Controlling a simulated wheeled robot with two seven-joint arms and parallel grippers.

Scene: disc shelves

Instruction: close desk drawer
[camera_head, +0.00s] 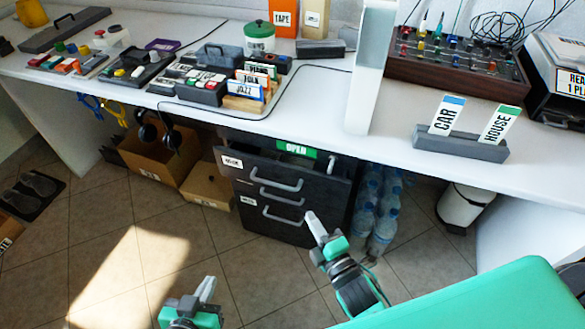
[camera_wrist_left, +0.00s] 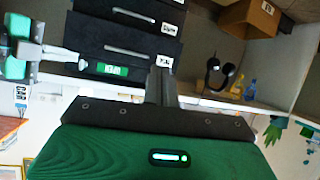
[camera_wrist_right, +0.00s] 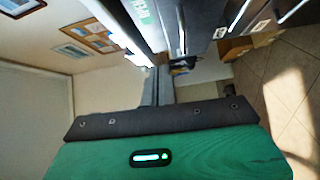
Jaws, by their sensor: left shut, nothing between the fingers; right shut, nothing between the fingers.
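A black drawer unit (camera_head: 262,212) stands under the desk, with several grey bar handles on its fronts. The top drawer (camera_head: 262,166) appears pulled out a little, with a green "OPEN" label (camera_head: 296,149) at its upper edge. The left wrist view shows the drawer fronts (camera_wrist_left: 125,30) upside down. My right gripper (camera_head: 313,219) is shut and empty, in front of the unit's lower right side; I cannot tell whether it touches. It also shows in the left wrist view (camera_wrist_left: 76,62). My left gripper (camera_head: 208,283) is shut and empty, lower and further from the unit.
The white desktop (camera_head: 300,92) overhangs the unit and carries labelled blocks and a holder (camera_head: 460,146) with two signs. Cardboard boxes (camera_head: 160,163) stand left of the unit. Water bottles (camera_head: 383,226) stand close on its right, and a white bin (camera_head: 464,206) further right. Tiled floor in front is clear.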

